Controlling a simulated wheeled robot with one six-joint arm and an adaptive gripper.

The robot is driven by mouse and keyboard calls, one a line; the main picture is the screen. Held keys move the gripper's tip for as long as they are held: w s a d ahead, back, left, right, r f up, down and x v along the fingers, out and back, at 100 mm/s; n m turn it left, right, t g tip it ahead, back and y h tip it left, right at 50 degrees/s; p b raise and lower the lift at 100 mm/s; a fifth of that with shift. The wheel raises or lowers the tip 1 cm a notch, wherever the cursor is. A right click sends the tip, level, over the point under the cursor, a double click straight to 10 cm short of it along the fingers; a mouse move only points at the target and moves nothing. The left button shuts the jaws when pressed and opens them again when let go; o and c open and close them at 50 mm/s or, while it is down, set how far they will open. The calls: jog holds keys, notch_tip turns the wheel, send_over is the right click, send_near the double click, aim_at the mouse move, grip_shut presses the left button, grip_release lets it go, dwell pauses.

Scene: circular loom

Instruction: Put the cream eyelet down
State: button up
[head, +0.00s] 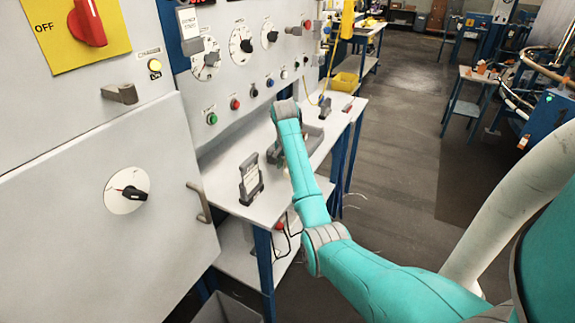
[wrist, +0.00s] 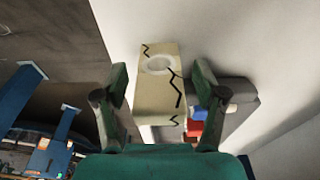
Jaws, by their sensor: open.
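The cream eyelet (wrist: 158,96) is a cream block with a round pale hole near its far end and black zigzag lines on its face. In the wrist view it lies between the two dark green fingers of my gripper (wrist: 160,70). The fingers are open, with a narrow gap showing on each side of the block. Pale bench surface (wrist: 120,22) shows beyond it; I cannot tell whether the block fully rests on it. In the head view my arm reaches over the white bench (head: 240,205), and the arm mostly hides the gripper and eyelet.
A grey tray (head: 312,136) sits beside my wrist; red (wrist: 195,128) and blue pieces show near it in the wrist view. A grey stand with a label (head: 250,180) is on the bench's near part. A control panel rises behind. Open floor (head: 400,130) lies right.

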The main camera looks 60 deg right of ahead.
jog(key=shift+f, duration=0.35)
jog(key=shift+c, duration=0.3)
jog(key=c, duration=1.2)
